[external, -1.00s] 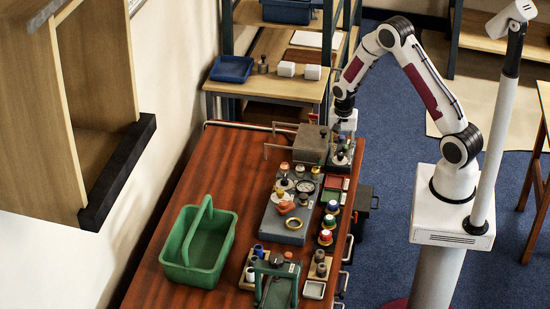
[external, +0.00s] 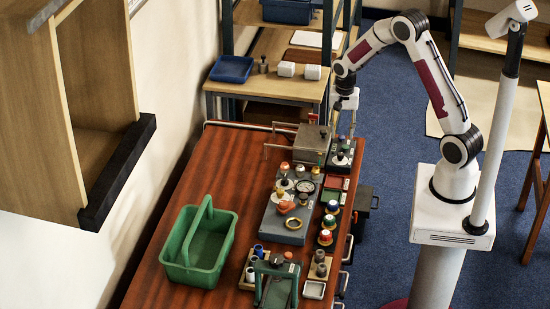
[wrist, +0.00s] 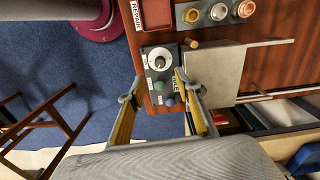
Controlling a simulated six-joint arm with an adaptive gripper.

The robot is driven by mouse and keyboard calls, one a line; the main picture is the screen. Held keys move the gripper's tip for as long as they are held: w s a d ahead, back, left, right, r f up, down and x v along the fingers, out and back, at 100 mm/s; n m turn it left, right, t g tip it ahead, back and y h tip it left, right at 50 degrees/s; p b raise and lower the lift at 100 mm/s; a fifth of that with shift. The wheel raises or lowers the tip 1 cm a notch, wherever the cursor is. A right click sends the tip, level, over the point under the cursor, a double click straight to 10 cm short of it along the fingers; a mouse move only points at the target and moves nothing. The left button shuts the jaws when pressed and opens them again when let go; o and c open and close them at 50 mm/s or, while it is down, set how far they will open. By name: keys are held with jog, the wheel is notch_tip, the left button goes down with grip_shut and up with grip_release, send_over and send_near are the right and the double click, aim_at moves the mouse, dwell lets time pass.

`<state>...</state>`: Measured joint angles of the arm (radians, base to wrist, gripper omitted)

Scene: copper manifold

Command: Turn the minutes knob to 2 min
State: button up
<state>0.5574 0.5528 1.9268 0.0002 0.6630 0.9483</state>
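The minutes knob appears to be the dark knob on a pale round dial (wrist: 159,60), on a small dark timer panel; it also shows in the external view (external: 342,159) at the far right corner of the table. The dial marks are too small to read. My gripper (external: 344,128) is above this panel, pointing down, and apart from the knob. In the wrist view my gripper (wrist: 154,87) has its two fingers spread with nothing between them. A green button (wrist: 159,86) and a blue button (wrist: 169,101) sit below the dial on the same panel.
A grey metal box (external: 312,143) with rod handles stands left of the panel. A gauge panel (external: 291,208) with knobs and several coloured parts lie nearer. A green caddy (external: 200,243) stands on the table's left. The table's middle left is clear.

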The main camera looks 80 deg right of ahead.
jog(key=shift+r, duration=1.6)
jog(key=s+a+r+n+t, duration=0.2)
jog(key=s+a+r+n, duration=0.6)
jog(key=a+r, duration=0.3)
jog(key=s+a+r+n+t, duration=0.3)
jog(key=s+a+r+n, duration=0.6)
jog(key=a, duration=0.5)
jog(key=shift+s+r+t, duration=0.3)
jog(key=shift+s+r, duration=0.25)
jog(key=shift+r, duration=0.35)
jog(key=shift+a, duration=0.1)
dwell(0.9)
